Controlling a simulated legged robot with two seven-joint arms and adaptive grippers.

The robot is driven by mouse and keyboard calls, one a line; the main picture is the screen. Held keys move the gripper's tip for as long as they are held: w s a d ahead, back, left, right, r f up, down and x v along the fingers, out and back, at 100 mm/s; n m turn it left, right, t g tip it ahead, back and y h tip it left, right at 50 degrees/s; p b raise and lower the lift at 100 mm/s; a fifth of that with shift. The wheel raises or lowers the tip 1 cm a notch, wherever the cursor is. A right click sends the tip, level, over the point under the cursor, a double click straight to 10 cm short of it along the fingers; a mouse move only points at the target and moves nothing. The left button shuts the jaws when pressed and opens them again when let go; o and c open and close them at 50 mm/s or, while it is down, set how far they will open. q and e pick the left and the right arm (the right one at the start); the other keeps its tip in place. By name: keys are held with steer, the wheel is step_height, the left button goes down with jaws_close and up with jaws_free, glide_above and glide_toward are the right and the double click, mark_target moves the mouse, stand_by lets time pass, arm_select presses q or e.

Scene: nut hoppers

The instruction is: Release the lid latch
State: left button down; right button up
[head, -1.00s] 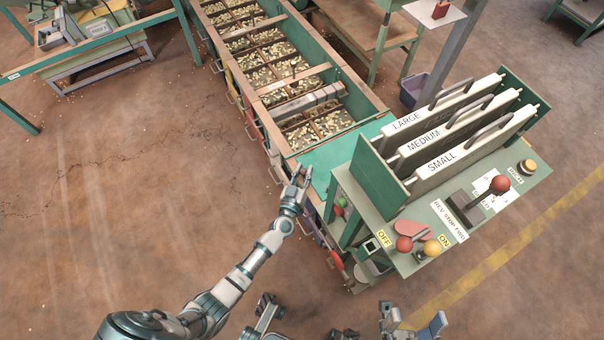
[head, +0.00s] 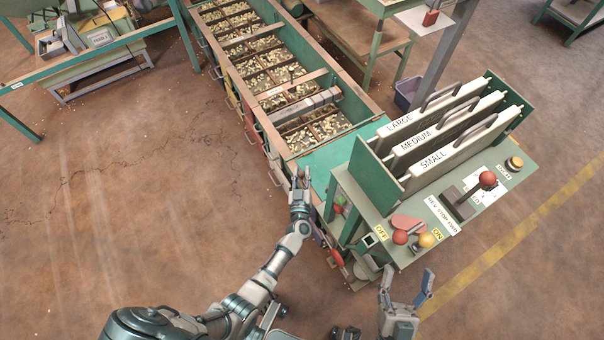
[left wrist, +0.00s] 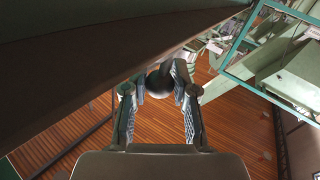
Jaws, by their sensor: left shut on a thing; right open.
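My left gripper (head: 300,178) is at the near corner of the long hopper bench (head: 322,157), beside the green end plate. In the left wrist view a dark round knob (left wrist: 160,82) sits between its two fingers, and the gripper is shut on it. I cannot tell for sure that this knob is the lid latch; in the head view the gripper hides it. My right gripper (head: 406,292) is open and empty, low in the head view, below the control panel.
The control panel (head: 455,213) has red and yellow knobs. Slabs marked LARGE, MEDIUM and SMALL (head: 440,160) stand in a green rack behind it. The hopper compartments hold nuts (head: 285,73). Open floor (head: 120,190) lies to the left.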

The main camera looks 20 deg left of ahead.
arm_select(q)
steer(key=c, duration=0.9)
jaws_free()
steer(key=shift+r, duration=0.15)
steer(key=shift+s+d, duration=0.1)
steer(key=shift+s, duration=0.15)
steer(key=v, duration=1.1)
steer(key=shift+s, duration=0.2)
steer(key=shift+d, duration=0.15)
